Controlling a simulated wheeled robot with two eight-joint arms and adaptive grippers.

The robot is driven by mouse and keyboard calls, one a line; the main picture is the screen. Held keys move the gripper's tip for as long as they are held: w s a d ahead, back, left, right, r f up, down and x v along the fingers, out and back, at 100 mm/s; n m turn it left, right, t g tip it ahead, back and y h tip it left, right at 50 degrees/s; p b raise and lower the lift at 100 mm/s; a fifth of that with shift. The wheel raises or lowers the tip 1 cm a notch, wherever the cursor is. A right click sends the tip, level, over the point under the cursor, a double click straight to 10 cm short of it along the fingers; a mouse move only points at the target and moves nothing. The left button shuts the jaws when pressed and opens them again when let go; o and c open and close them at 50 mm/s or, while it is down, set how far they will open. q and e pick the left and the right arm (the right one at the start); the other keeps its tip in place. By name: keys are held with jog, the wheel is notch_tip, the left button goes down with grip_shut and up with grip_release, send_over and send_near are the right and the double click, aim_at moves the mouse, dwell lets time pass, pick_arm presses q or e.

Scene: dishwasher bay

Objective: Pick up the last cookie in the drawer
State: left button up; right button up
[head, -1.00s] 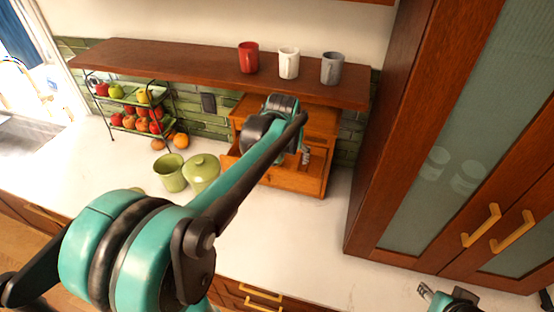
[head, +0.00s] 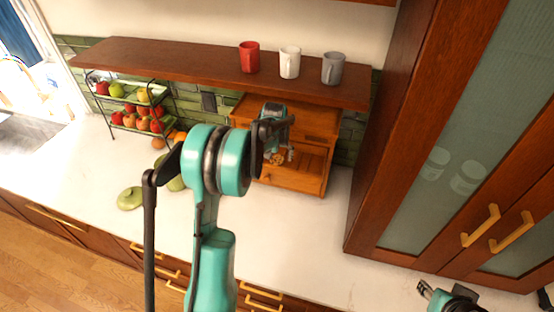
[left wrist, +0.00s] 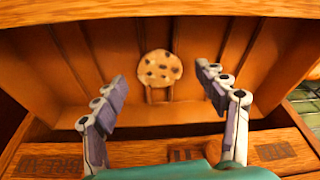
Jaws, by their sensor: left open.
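One cookie (left wrist: 160,68), round and tan with dark chips, lies in the open wooden drawer (left wrist: 150,112) in the left wrist view. No other cookie shows in that view. My left gripper (left wrist: 163,90) is open and empty, with one finger on each side of the cookie and apart from it. In the head view the left gripper (head: 278,150) is over the drawer (head: 292,181) of the small wooden cabinet (head: 305,118). My arm hides part of the drawer there. My right gripper (head: 425,289) is small at the lower right, away from the drawer.
A shelf (head: 200,72) with red, white and grey mugs hangs over the cabinet. A fruit rack (head: 130,110) stands to the left. A green lid (head: 130,199) lies on the counter; green pots are mostly hidden behind my arm. The counter right of the drawer is clear.

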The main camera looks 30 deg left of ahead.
pick_arm(q)
jog(key=shift+w+f, duration=0.1)
jog(key=shift+f, duration=0.2)
jog(key=c, duration=0.7)
jog(key=shift+r, duration=0.15)
